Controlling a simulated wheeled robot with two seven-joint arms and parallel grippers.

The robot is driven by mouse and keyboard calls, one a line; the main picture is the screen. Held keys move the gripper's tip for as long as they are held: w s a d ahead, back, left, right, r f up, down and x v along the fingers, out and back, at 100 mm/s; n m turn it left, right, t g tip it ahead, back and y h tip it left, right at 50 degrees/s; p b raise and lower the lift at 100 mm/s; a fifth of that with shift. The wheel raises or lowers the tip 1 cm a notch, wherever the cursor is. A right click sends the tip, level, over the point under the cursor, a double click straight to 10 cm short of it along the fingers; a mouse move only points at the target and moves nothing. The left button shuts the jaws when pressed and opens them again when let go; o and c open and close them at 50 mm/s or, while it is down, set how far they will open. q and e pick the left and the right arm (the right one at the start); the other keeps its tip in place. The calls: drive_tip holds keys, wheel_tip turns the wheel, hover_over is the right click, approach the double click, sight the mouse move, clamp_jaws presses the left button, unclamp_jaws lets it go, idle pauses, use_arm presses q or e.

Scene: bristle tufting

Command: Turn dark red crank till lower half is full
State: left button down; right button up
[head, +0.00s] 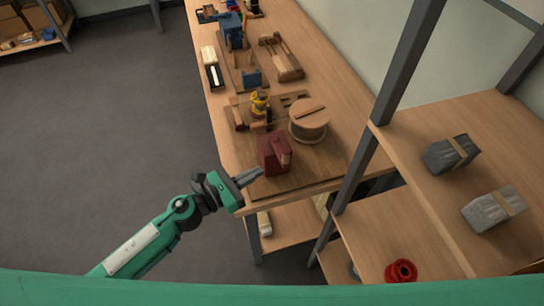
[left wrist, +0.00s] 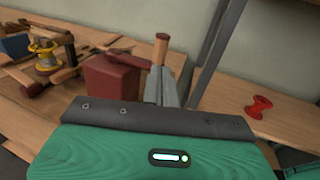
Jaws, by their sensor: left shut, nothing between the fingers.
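A dark red box (head: 272,150) stands near the front end of the long bench, with a dark red crank part (head: 285,158) on its right side. The box also shows in the left wrist view (left wrist: 112,78), with a dark red arm (left wrist: 130,59) on top and a wooden grip (left wrist: 161,50) to its right. My left gripper (head: 259,172) is shut and empty, its tips close to the box's near face. In the left wrist view the fingers (left wrist: 166,82) lie just below the grip; I cannot tell whether they touch. My right gripper is not in view.
A wooden spool (head: 309,115) and a yellow reel (head: 260,100) stand behind the box. A grey shelf post (head: 366,165) rises to the right. Grey bundles (head: 450,152) lie on the right shelf, and a red spool (head: 401,270) lies lower. The floor at left is clear.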

sight(289, 159)
use_arm(q)
drive_tip(key=p+x, duration=0.2)
drive_tip(key=x, duration=0.4)
drive_tip(key=shift+w+d, duration=0.1)
drive_tip(key=shift+d, duration=0.25)
drive_tip(key=shift+d, duration=0.6)
drive_tip(key=n+t+y, duration=0.1)
drive_tip(key=d+n+t+y, duration=0.1)
drive_tip(key=n+t+y, duration=0.1)
drive_tip(key=shift+d+t+y+p, duration=0.3)
drive_tip(key=shift+t+y, duration=0.1)
drive_tip(key=shift+w+d+n+t+y+b, duration=0.15)
drive_tip(key=shift+w+d+n+t+y, duration=0.35)
drive_tip(key=shift+d+n+y, duration=0.35)
drive_tip(key=shift+w+d+n+t+y+b, duration=0.15)
drive_tip(key=shift+w+d+n+t+y, duration=0.45)
drive_tip(key=shift+y, duration=0.5)
drive_tip(key=shift+w+d+n+t+y+b, duration=0.15)
drive_tip(key=shift+w+d+n+t+y, duration=0.2)
drive_tip(key=shift+d+n+y, duration=0.55)
